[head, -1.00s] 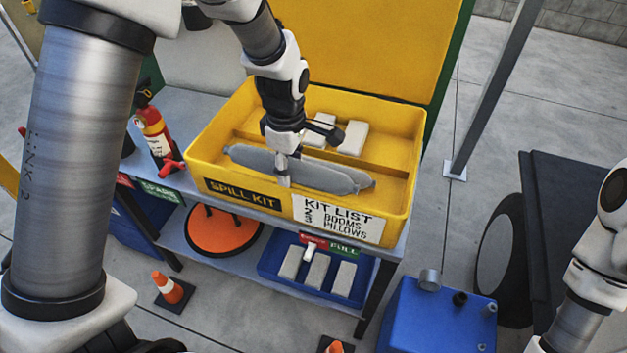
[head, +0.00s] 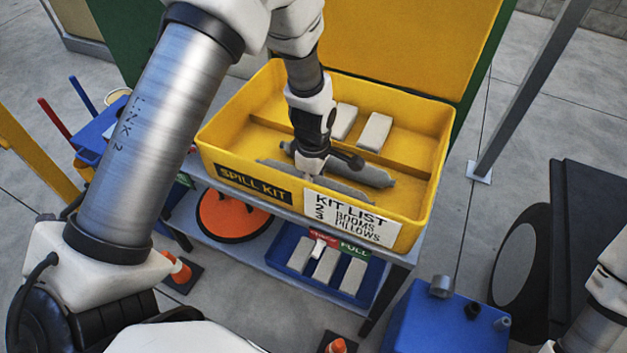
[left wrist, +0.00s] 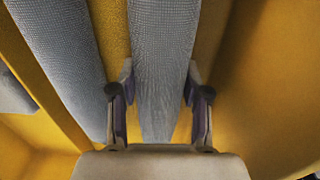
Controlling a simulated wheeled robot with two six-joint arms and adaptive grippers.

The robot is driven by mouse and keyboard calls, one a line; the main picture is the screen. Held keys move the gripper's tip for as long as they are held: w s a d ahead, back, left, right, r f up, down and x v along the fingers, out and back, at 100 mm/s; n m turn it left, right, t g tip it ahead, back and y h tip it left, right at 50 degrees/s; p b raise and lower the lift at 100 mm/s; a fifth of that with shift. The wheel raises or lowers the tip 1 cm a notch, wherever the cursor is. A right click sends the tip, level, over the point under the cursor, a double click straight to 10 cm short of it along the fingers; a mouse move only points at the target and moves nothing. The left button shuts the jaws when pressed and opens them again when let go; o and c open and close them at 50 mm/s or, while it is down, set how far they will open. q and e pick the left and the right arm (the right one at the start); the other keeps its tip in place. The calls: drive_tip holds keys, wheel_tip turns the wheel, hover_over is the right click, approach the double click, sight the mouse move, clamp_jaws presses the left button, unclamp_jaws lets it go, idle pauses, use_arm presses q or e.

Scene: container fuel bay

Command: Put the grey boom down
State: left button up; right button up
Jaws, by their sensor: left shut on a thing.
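The held grey boom (left wrist: 160,60) lies between the fingers of my left gripper (left wrist: 160,100) in the left wrist view. In the head view this boom (head: 278,168) is low inside the yellow spill kit box (head: 225,157), along its front compartment. My left gripper (head: 314,174) reaches down from above and is shut on it. A second grey boom (head: 372,176) lies beside it on the divider side, roughly parallel; it also shows in the left wrist view (left wrist: 62,60). Whether the held boom touches the box floor is unclear. My right gripper is out of view.
Two pale pillows (head: 374,132) (head: 343,121) lie in the rear compartment behind the yellow divider (head: 405,168). The box's front wall carries a kit list label (head: 350,218). Below are a blue tray (head: 368,289) with pale blocks and an orange disc (head: 229,217). A blue tank (head: 420,315) stands right.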

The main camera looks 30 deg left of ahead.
use_arm(q)
drive_tip(key=o, duration=1.3)
drive_tip(key=shift+f, duration=0.1)
wheel_tip(320, 180, up, 12)
drive_tip(key=shift+r, duration=0.2)
